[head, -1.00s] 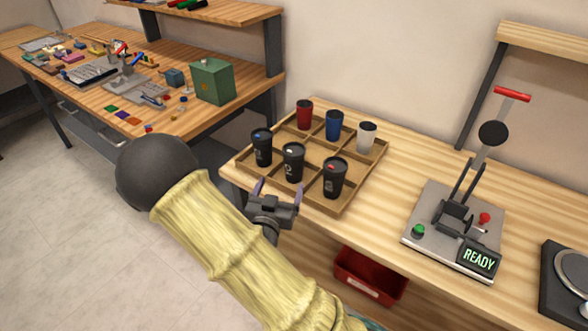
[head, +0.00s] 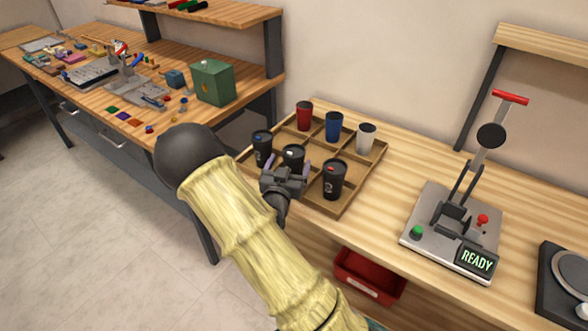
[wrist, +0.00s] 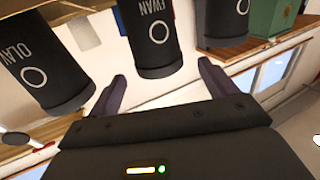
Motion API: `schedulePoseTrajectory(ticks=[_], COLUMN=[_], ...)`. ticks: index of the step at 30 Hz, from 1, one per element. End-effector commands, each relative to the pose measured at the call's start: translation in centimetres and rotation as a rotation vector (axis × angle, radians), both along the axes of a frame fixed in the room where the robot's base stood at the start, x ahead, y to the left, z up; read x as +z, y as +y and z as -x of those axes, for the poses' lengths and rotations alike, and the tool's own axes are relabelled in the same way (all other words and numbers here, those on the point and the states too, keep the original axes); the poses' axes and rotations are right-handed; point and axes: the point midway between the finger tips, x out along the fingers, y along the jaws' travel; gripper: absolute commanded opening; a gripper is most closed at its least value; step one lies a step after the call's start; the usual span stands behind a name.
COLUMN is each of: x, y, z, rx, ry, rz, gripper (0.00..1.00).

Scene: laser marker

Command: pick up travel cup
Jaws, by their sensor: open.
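Several travel cups stand upright in a wooden compartment tray (head: 345,209). The front row is black: a left cup (head: 262,146), a middle cup (head: 293,154) and a right cup (head: 333,181). Behind them are a red cup (head: 304,115), a blue cup (head: 334,127) and a white cup (head: 366,138). My gripper (head: 286,167) is open and empty at the middle black cup, hiding its lower part. In the wrist view, which is upside down, the cup marked EWAN (wrist: 153,35) lies ahead between my fingers (wrist: 165,84); the cup marked OLAV (wrist: 43,60) is to the left.
A lever press (head: 455,225) with a READY display stands to the right of the tray. A red bin (head: 368,275) sits below the table edge. A side bench with a green box (head: 212,83) is at the left. Bare tabletop lies between tray and press.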

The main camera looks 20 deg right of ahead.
Motion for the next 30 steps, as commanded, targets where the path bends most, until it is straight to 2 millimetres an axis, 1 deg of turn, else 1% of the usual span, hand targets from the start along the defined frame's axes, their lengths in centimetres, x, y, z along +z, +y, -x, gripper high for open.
schedulePoseTrajectory(ticks=[1, 3, 5, 17, 20, 24, 27, 30], x=[0.1, 0.1, 0.0, 0.0, 0.0, -0.2, -0.2, -0.3], y=[-0.6, -1.0, -1.2, -1.5, -2.2, -3.6, -4.2, -4.4], z=[-0.7, -1.4, -1.7, -2.1, -2.9, -4.7, -5.6, -6.0], rx=[-0.002, 0.000, 0.000, -0.001, -0.001, -0.002, 0.000, 0.000], ry=[-0.002, -0.001, 0.000, -0.001, 0.000, -0.001, -0.001, 0.001], rz=[0.000, -0.001, 0.000, -0.001, 0.000, 0.000, -0.001, -0.001], gripper=[0.84, 0.84, 0.84, 0.84, 0.84, 0.84, 0.84, 0.84])
